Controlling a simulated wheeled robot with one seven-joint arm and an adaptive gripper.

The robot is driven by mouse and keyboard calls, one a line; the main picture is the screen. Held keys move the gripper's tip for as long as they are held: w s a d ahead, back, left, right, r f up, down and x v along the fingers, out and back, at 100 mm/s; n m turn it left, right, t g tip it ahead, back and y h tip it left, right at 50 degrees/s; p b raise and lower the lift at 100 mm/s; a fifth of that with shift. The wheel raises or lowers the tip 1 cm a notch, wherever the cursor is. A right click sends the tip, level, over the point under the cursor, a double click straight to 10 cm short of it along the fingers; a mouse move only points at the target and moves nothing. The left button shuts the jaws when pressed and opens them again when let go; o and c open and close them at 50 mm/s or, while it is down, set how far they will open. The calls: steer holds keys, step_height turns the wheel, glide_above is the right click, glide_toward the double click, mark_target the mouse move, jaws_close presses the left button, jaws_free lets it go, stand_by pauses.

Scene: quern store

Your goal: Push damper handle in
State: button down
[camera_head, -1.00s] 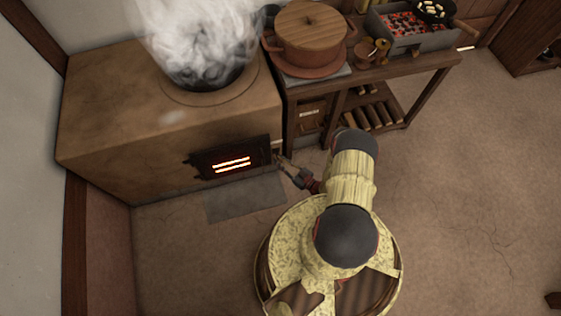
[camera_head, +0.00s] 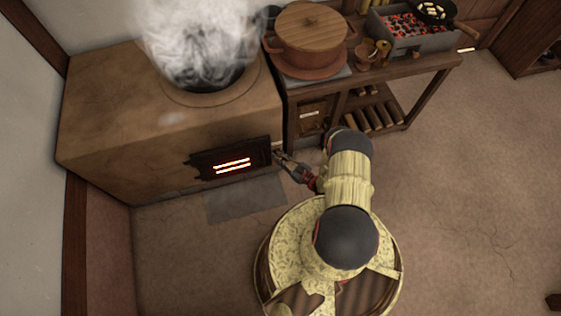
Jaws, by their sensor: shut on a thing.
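A brown clay stove (camera_head: 100,125) stands at the left, with a dark iron fire door (camera_head: 205,170) in its front face. Two glowing slots show in the door. My gripper (camera_head: 280,158) is at the right end of the stove front, just right of the door. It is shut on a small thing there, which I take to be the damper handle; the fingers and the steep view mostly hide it. How far the handle stands out from the stove cannot be told.
Thick steam rises from the pot opening on the stove. A wooden table (camera_head: 425,66) at the right holds a lidded pot (camera_head: 309,37) and a charcoal brazier (camera_head: 412,38) with a pan (camera_head: 434,12). A grey slab (camera_head: 245,198) lies before the stove.

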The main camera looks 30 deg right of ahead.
steer(key=shift+w+d, duration=0.2)
steer(key=c, duration=1.7)
jaws_free()
steer(key=shift+a, duration=0.1)
steer(key=v, duration=1.2)
